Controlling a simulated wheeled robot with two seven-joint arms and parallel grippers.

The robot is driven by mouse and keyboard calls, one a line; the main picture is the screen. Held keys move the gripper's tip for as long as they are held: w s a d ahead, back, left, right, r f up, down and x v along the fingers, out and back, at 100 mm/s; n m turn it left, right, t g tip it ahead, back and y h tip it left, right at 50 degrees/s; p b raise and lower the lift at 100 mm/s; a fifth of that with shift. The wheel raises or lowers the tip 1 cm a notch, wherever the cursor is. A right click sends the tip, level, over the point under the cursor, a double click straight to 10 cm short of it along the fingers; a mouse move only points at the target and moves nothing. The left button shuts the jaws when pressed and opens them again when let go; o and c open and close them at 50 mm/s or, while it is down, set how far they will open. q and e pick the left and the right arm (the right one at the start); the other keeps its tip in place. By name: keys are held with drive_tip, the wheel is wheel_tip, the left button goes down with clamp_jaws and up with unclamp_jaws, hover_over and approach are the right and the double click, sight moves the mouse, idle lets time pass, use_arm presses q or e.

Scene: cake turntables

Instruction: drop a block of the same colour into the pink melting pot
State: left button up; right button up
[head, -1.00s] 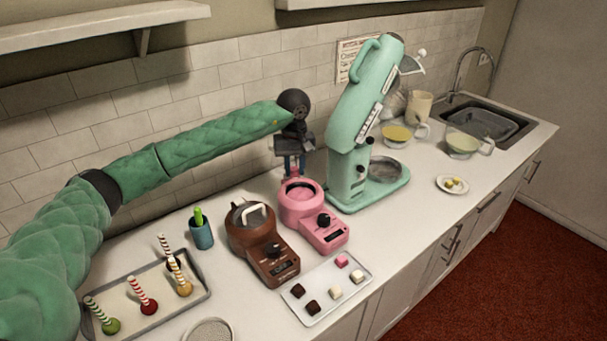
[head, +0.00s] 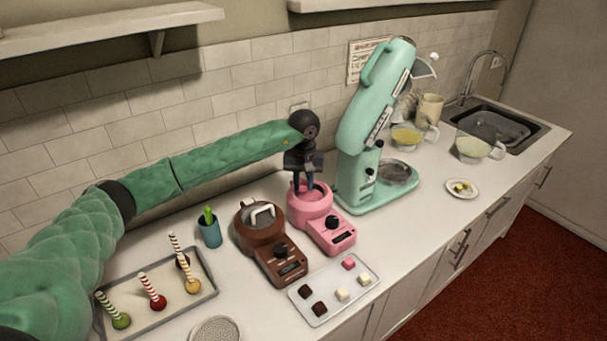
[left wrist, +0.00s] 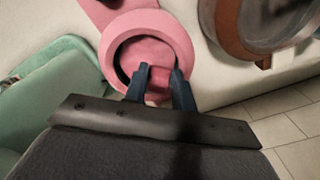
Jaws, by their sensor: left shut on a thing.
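The pink melting pot (head: 325,222) stands on the counter between the brown pot and the mixer, with its top open. It also shows in the left wrist view (left wrist: 118,38). My left gripper (head: 304,187) points down over the pot's opening, with its dark blue fingertips at about the rim. In the left wrist view the fingers (left wrist: 160,76) are shut on a pink block (left wrist: 158,86), seen against the pink inside of the pot. Another pink block (head: 348,263) lies on the white tray (head: 327,311). My right gripper is not in view.
The brown melting pot (head: 262,238) with a lid stands left of the pink one. The mint mixer (head: 366,150) stands close on the right. The tray also holds dark and white blocks. A blue cup (head: 210,234) and a tray of striped sticks (head: 209,292) are left.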

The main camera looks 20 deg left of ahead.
use_arm(q)
drive_tip(key=shift+f, duration=0.5)
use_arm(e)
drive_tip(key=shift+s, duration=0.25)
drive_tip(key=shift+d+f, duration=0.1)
use_arm(q)
drive_tip(key=o, duration=1)
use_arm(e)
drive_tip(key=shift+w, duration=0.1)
use_arm(q)
drive_tip(key=shift+r, duration=0.1)
drive_tip(key=shift+r+b, duration=1.9)
drive_tip(key=shift+r, duration=1.9)
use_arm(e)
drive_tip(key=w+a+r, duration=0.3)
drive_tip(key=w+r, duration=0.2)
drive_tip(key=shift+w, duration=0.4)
